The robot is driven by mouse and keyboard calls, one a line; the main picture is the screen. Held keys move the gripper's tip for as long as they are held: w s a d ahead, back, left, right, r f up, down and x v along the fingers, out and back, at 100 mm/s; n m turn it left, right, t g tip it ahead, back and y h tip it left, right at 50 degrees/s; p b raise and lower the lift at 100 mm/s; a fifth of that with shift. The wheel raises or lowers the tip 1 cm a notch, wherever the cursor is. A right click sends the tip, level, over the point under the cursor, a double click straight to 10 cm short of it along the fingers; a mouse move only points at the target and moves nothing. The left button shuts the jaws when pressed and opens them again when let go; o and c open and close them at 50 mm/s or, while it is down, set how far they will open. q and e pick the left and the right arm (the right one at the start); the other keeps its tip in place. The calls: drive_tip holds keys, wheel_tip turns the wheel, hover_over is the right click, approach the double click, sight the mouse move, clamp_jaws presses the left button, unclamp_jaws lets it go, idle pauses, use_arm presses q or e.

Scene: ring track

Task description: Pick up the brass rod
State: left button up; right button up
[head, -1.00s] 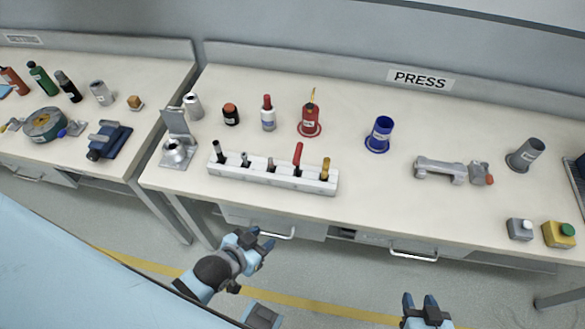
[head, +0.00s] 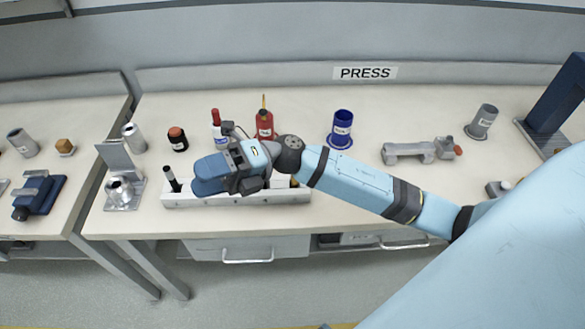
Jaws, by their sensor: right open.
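The white rack (head: 235,199) stands near the front edge of the press table, with several upright tools in its slots. The brass rod (head: 294,182) is in the right end slot; only a small part shows below my right arm. My right gripper (head: 208,174) reaches in from the right over the rack, with its blue fingers above the left half. It is open and holds nothing that I can see. It hides the middle of the rack and the tools there. A black-topped tool (head: 172,178) shows at the left end. My left gripper is out of view.
Behind the rack stand a black jar with a red top (head: 177,139), a red-capped bottle (head: 217,123) and a red bottle (head: 264,124). A metal stand (head: 123,190) is left of the rack. A blue cup (head: 342,128) and grey clamp (head: 415,151) are right.

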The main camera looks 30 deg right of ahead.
wheel_tip(320, 180, down, 5)
drive_tip(key=d+n+g+h+b, duration=0.3)
drive_tip(key=n+g+h, duration=0.2)
drive_tip(key=n+h, duration=0.25)
drive_tip(key=w+d+n+t+h+b, duration=0.1)
drive_tip(key=w+d+t+h+b, duration=0.15)
drive_tip(key=d+h, duration=0.55)
drive_tip(key=w+d+n+t+h+b, duration=0.25)
drive_tip(key=w+d+h, duration=0.2)
drive_tip(key=d, duration=0.65)
drive_tip(key=shift+m+h, duration=0.3)
drive_tip(key=shift+h, duration=0.1)
wheel_tip(320, 180, down, 8)
drive_tip(key=shift+s+a+f+b, duration=0.15)
drive_tip(key=shift+f+b, duration=0.1)
drive_tip(key=shift+b, duration=0.2)
drive_tip(key=f, duration=0.5)
drive_tip(key=shift+d, duration=0.2)
clamp_jaws()
